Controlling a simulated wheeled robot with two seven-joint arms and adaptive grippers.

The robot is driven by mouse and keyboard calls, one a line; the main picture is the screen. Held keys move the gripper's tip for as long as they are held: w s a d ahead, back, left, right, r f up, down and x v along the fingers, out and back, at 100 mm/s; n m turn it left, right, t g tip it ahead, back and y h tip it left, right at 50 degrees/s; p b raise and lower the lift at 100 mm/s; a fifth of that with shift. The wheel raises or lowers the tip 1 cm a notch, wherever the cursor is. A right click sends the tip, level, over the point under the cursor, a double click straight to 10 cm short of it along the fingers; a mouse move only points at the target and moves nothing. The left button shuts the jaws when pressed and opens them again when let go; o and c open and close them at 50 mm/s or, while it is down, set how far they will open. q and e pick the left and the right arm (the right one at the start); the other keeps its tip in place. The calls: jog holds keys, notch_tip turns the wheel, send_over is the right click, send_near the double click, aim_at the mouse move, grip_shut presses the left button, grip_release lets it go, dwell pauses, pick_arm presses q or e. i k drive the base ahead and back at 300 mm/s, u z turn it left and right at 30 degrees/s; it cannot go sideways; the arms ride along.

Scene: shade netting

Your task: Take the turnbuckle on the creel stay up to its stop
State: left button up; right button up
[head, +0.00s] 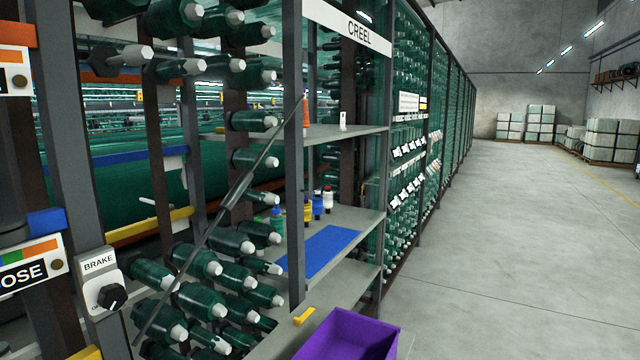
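The creel stay (205,240) is a thin dark diagonal rod in the head view. It runs from the upper part of a grey upright down to the lower left, across the green bobbins. The turnbuckle (238,190) appears as a thicker dark section around the upper middle of this rod. Its threads and its stop are too small to make out. Neither of my grippers shows in the head view, and nothing is seen touching the stay.
Green bobbins with white tips (215,265) crowd behind the stay. A BRAKE knob box (98,265) is at lower left. Right of the upright (293,200) are shelves with bottles, a blue mat (318,250) and a purple bin (350,335). The aisle floor (510,240) at right is clear.

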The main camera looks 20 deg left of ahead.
aim_at(235, 193)
jog(key=z, duration=0.5)
jog(key=i, duration=0.95)
jog(key=u, duration=0.75)
